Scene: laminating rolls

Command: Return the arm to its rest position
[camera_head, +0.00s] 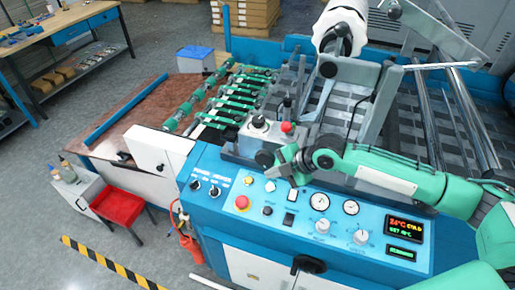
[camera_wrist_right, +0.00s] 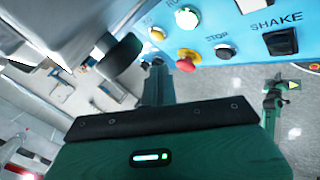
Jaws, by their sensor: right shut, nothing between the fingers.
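My right arm (camera_head: 390,172), green and grey, reaches in from the right over the blue control panel (camera_head: 260,222) of the laminating machine. My right gripper (camera_head: 277,172) is above the panel's upper edge, near the gauges and knobs. It is shut and empty. In the right wrist view, my gripper's dark fingers (camera_wrist_right: 156,86) are together beyond the green hand, apart from any object. The panel also shows there, with a red button (camera_wrist_right: 186,60), a yellow button (camera_wrist_right: 157,34) and a black switch marked SHAKE (camera_wrist_right: 281,42).
Green rollers (camera_head: 235,97) and a brown table (camera_head: 125,110) lie left of the panel.

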